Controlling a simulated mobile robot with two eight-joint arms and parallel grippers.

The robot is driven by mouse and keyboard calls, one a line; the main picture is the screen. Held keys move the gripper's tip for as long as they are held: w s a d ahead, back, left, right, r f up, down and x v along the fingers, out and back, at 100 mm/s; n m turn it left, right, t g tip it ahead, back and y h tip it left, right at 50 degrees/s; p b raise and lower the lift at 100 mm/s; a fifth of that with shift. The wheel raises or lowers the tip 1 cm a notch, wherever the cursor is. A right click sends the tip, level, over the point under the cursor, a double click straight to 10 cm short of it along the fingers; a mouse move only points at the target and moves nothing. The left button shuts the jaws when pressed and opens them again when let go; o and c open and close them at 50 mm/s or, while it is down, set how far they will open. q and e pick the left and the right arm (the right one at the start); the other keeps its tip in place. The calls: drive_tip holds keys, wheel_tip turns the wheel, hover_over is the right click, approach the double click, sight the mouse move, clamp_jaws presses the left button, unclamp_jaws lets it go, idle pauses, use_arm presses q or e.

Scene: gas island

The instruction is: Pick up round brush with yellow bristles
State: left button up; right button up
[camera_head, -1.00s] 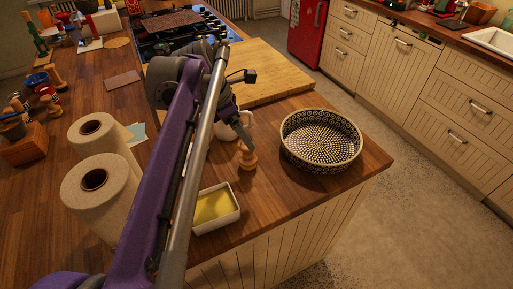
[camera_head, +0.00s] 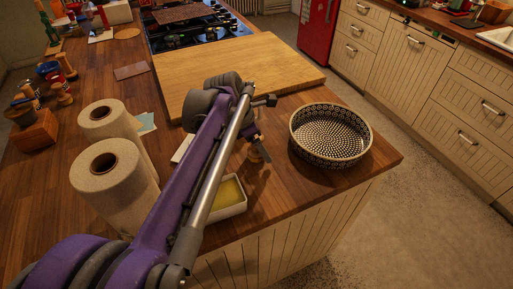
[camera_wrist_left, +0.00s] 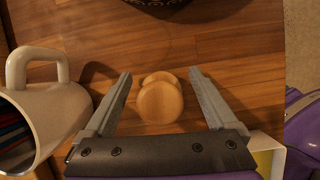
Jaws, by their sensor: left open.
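A small round wooden piece with a knob-like top (camera_wrist_left: 160,101) stands on the wooden counter in the left wrist view. It looks like the brush's handle; no yellow bristles show. My left gripper (camera_wrist_left: 160,74) is open, with one finger on each side of the knob and a gap to both. In the head view, my left gripper (camera_head: 262,153) is low over the counter, left of the patterned bowl, and largely covers the wooden piece. My right gripper is not in view.
A white mug (camera_wrist_left: 62,112) with dark items inside is close left of the fingers. A white dish with yellow contents (camera_head: 232,192) is near the counter edge. The patterned bowl (camera_head: 331,162), cutting board (camera_head: 235,75) and two paper rolls (camera_head: 115,185) stand around.

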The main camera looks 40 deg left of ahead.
use_arm(q)
clamp_jaws()
idle(0.3)
drive_tip(key=shift+r, duration=0.15)
wheel_tip(320, 180, up, 10)
drive_tip(key=shift+f+p, duration=0.1)
drive_tip(key=shift+p, duration=0.5)
drive_tip(key=c, duration=0.9)
unclamp_jaws()
drive_tip(key=c, duration=0.5)
